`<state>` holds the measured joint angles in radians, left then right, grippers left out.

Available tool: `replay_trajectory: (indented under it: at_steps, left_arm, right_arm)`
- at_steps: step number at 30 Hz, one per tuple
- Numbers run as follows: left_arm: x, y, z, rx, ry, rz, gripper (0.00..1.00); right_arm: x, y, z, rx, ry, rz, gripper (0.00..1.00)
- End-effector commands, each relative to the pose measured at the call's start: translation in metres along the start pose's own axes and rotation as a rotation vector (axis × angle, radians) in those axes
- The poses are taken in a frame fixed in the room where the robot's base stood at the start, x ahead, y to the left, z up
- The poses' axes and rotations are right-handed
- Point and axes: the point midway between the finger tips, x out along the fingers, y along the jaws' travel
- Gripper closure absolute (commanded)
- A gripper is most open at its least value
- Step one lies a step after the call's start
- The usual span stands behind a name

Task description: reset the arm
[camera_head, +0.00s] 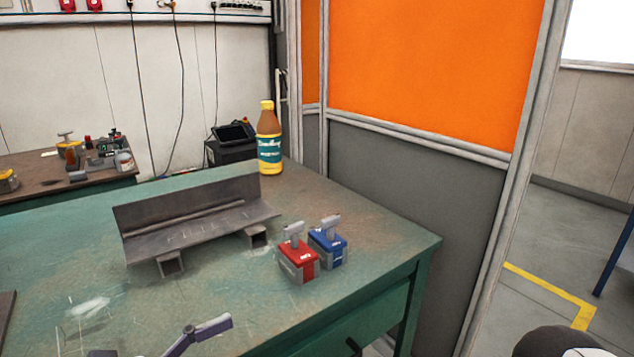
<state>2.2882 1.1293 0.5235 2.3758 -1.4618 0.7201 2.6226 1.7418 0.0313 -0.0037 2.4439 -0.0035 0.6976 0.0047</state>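A green workbench (330,215) bears a steel angle piece (195,215) on two short tubes, red (298,262) and blue (328,248) grey-handled blocks, and a brown bottle (269,145). A purple-grey jointed item (205,332) is cut off at the bottom. An orange-grey partition (420,70) stands behind.

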Motion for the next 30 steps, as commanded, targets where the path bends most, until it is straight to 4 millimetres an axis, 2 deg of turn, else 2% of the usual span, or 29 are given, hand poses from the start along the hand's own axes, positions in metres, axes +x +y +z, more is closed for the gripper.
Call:
replay_trajectory:
  at_steps: [1,5,8,11,12,14,15,18,21,24,30]
  left_arm:
    - [0.002,-0.014,-0.017,0.052,0.073,-0.024,0.22]
    - [-0.005,-0.051,-0.070,0.232,0.280,-0.108,0.22]
    - [-0.027,-0.087,-0.117,0.419,0.461,-0.246,0.22]
    - [-0.072,-0.130,-0.164,0.667,0.648,-0.490,0.22]
    - [-0.097,-0.146,-0.180,0.782,0.714,-0.624,0.22]
    - [-0.141,-0.166,-0.200,0.958,0.790,-0.854,0.22]
    - [-0.170,-0.176,-0.209,1.065,0.819,-1.016,0.22]
    - [-0.233,-0.186,-0.218,1.271,0.829,-1.384,0.22]
    - [-0.272,-0.187,-0.219,1.379,0.796,-1.636,0.22]
    - [-0.288,-0.186,-0.219,1.417,0.768,-1.752,0.22]
    - [-0.290,-0.186,-0.219,1.420,0.764,-1.764,0.22]
  right_arm:
    - [-0.007,0.000,-0.001,0.000,0.012,0.000,0.75]
    - [-0.020,0.000,-0.005,0.001,0.042,-0.002,0.75]
    - [-0.032,-0.001,-0.009,0.001,0.071,-0.004,0.75]
    - [-0.048,-0.001,-0.014,0.002,0.106,-0.005,0.75]
    - [-0.055,-0.001,-0.016,0.002,0.123,-0.006,0.75]
    - [-0.066,-0.001,-0.020,0.003,0.150,-0.007,0.75]
    - [-0.073,-0.002,-0.022,0.003,0.167,-0.008,0.75]
    - [-0.086,-0.002,-0.027,0.004,0.202,-0.010,0.75]
    - [-0.092,-0.002,-0.030,0.004,0.220,-0.011,0.75]
    - [-0.094,-0.002,-0.030,0.004,0.223,-0.011,0.75]
    - [-0.093,-0.002,-0.030,0.004,0.222,-0.011,0.75]
